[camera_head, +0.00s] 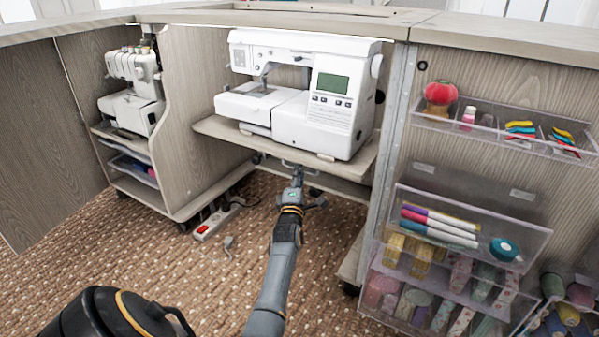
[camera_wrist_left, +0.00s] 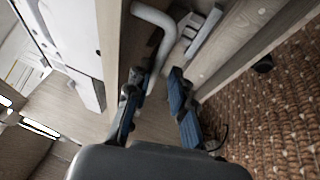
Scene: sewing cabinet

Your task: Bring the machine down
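The white sewing machine (camera_head: 335,98) stands upright on a wooden lift shelf (camera_head: 214,128) in the middle opening of the cabinet, just below the worktop. A grey metal handle (camera_head: 291,166) sits under the shelf's front edge. My left gripper (camera_head: 298,181) is just below this handle. In the left wrist view its two blue-padded fingers (camera_wrist_left: 158,105) are apart, and the bent handle bar (camera_wrist_left: 160,30) reaches down toward the gap between them, nearest the left finger. I cannot tell whether they touch it. My right gripper is not in view.
A serger (camera_head: 132,92) stands on the left door shelves. Clear drawers with markers (camera_head: 440,228) and sewing supplies line the right door. A power strip (camera_head: 212,222) lies on the brown carpet (camera_head: 165,280) beneath the cabinet. The carpet before the opening is mostly clear.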

